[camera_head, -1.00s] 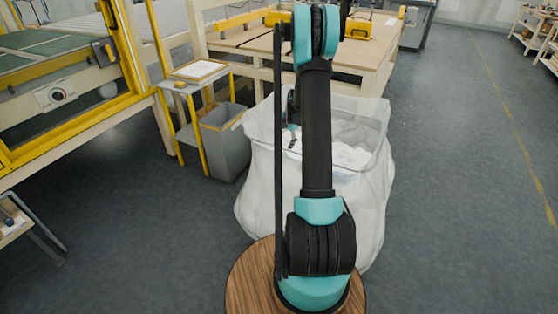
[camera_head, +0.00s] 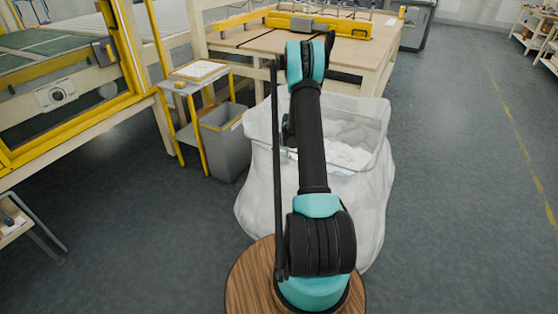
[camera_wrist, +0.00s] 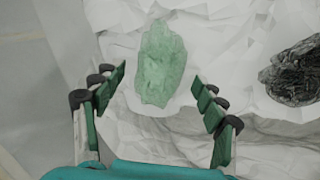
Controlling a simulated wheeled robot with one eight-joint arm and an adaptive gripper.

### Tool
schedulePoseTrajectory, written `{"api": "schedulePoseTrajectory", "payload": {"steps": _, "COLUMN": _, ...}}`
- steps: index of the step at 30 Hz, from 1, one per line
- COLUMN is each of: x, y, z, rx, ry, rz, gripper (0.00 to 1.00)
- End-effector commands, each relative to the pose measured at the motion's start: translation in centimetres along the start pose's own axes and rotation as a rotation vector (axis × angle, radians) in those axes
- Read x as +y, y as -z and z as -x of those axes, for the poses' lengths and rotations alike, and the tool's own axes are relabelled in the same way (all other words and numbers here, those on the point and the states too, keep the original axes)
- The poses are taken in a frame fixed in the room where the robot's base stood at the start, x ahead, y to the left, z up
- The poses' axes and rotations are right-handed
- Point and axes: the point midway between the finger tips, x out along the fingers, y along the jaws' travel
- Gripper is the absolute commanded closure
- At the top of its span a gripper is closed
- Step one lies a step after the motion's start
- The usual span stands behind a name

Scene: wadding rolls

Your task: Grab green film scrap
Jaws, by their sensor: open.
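In the wrist view a crumpled, pale green film scrap (camera_wrist: 161,63) lies on white wadding (camera_wrist: 205,145) inside the bag. My gripper (camera_wrist: 158,83) is open, with a finger on each side of the picture. The scrap shows between and just beyond the fingertips, and nothing is held. I cannot tell the height between the fingers and the scrap. In the head view my arm reaches over the large translucent bag (camera_head: 375,205); the gripper and the scrap are hidden there.
A dark crumpled piece (camera_wrist: 293,73) lies right of the green scrap. A grey bin (camera_head: 224,150) and a small yellow-legged stand (camera_head: 194,95) are left of the bag. A wooden table (camera_head: 345,60) stands behind it. The floor to the right is clear.

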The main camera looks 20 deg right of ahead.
Motion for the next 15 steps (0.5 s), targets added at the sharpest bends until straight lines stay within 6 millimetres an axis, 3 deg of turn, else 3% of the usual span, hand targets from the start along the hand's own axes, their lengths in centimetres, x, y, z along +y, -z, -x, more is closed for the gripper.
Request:
{"api": "schedulePoseTrajectory", "payload": {"steps": 10, "x": -0.03, "y": 0.03, "z": -0.96, "rx": 0.000, "ry": 0.000, "rz": 0.000, "gripper": 0.29}}
{"api": "schedulePoseTrajectory", "payload": {"steps": 15, "x": -0.02, "y": 0.03, "z": -0.94, "rx": 0.000, "ry": 0.000, "rz": 0.000, "gripper": 0.47}}
